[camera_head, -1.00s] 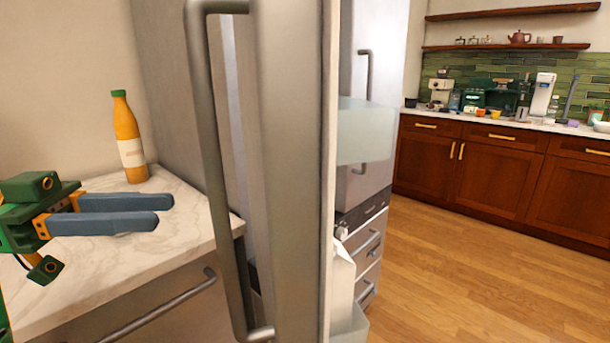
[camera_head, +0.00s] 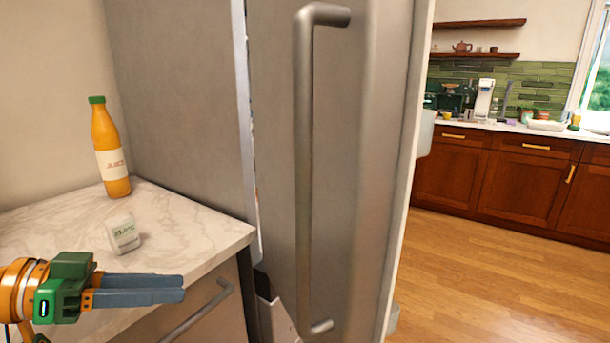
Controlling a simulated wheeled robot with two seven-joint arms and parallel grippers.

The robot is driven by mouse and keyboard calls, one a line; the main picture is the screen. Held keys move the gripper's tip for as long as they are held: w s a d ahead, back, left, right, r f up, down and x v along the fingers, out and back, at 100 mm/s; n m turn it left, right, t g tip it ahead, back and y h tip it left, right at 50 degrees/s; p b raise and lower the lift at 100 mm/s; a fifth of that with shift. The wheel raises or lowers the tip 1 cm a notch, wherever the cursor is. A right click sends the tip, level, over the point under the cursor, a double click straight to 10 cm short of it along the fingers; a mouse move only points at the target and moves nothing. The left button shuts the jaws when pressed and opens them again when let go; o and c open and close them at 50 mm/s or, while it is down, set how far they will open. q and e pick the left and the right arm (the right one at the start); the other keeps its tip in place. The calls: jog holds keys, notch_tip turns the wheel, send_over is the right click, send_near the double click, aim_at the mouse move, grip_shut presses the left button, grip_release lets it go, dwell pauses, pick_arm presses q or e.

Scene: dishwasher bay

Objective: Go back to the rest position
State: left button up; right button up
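My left gripper (camera_head: 183,291) reaches in from the left, in front of the marble counter's front edge. Its two blue-grey fingers point right and lie nearly in line from this viewpoint, so their spacing is unclear. Nothing shows held in it. The grey fridge door (camera_head: 372,170) stands ajar to the right, with a dark gap along its left edge. Its long vertical handle (camera_head: 303,170) is to the right of my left gripper and apart from it. My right gripper is out of view.
The marble counter (camera_head: 190,225) holds an orange juice bottle (camera_head: 112,158) and a small white carton (camera_head: 123,234). A drawer handle (camera_head: 200,308) sticks out below the counter. Wooden floor (camera_head: 490,285) is clear at the right, before brown cabinets (camera_head: 525,185).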

pick_arm(q)
jog(key=s+d+f+n+g+y, duration=0.15)
jog(key=f+y, duration=0.25)
jog(key=f, duration=0.9)
jog(key=s+d+f+n+y, duration=0.1)
jog(key=d+f+n+y, duration=0.15)
jog(key=f, duration=1.05)
jog(key=s+a+f+n+y, duration=0.1)
jog(key=s+f+n+y, duration=0.15)
jog(key=s+f, duration=0.35)
jog(key=s+a+f+n+y, duration=0.1)
jog(key=s+f+n+y, duration=0.2)
jog(key=s, duration=0.5)
notch_tip(320, 180, down, 16)
jog(key=s+m+g+y, duration=0.1)
jog(key=g, duration=0.1)
jog(key=s+a+f+g, duration=0.1)
jog(key=s+a+f, duration=0.1)
jog(key=s+f, duration=0.95)
notch_tip(320, 180, up, 12)
jog(key=s+p, duration=0.1)
jog(key=p, duration=1.1)
jog(key=shift+s+a+r, duration=0.15)
jog(key=shift+s+r, duration=0.05)
jog(key=shift+s, duration=0.15)
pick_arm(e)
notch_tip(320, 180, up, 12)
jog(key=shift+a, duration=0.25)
